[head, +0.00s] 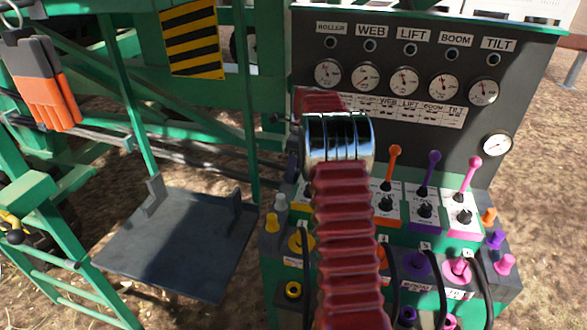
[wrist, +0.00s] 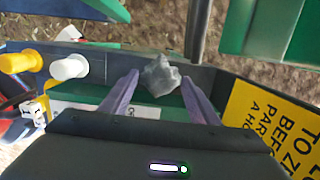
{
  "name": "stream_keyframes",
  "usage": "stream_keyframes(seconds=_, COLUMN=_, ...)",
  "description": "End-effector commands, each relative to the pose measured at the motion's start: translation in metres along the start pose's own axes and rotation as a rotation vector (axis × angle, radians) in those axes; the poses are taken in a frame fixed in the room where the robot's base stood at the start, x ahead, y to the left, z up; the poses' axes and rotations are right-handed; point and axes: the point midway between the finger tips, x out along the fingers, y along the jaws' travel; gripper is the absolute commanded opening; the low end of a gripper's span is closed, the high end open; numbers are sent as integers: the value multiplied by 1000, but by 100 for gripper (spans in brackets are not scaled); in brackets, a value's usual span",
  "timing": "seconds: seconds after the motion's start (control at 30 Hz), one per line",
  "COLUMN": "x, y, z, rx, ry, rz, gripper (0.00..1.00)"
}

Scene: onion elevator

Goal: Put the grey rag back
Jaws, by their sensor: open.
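The grey rag (wrist: 161,76) shows in the wrist view as a small crumpled lump. It lies on the green and dark ledge at the side of the control console, close to the wall behind it. My gripper (wrist: 160,84) is open, with its two purple-grey fingers on either side of the rag in the picture. I cannot tell whether the fingers touch it. In the head view my red ribbed arm with its chrome joint covers the left part of the console, and neither the rag nor my gripper can be made out there.
The control panel (head: 405,60) carries gauges, with orange, purple and pink levers below. A dark flat platform (head: 180,245) lies left of the console. Orange gloves (head: 45,85) hang at far left. In the wrist view, yellow and white knobs (wrist: 68,67) and a yellow sign (wrist: 262,110) flank the fingers.

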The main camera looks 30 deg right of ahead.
Motion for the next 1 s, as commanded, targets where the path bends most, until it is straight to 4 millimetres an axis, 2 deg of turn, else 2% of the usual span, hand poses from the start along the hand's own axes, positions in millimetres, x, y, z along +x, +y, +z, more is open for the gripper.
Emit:
stream_keyframes(seconds=0.17, x=-3, y=0, z=0, rx=0, ry=0, rz=-1, gripper=56)
stream_keyframes(seconds=0.33, x=-17, y=-1, z=0, rx=0, ry=-1, rz=-2, gripper=56)
stream_keyframes(seconds=0.8, x=-94, y=-1, z=0, rx=0, ry=-1, rz=-3, gripper=56)
stream_keyframes(seconds=1.0, x=-117, y=-1, z=0, rx=0, ry=0, rz=-1, gripper=56)
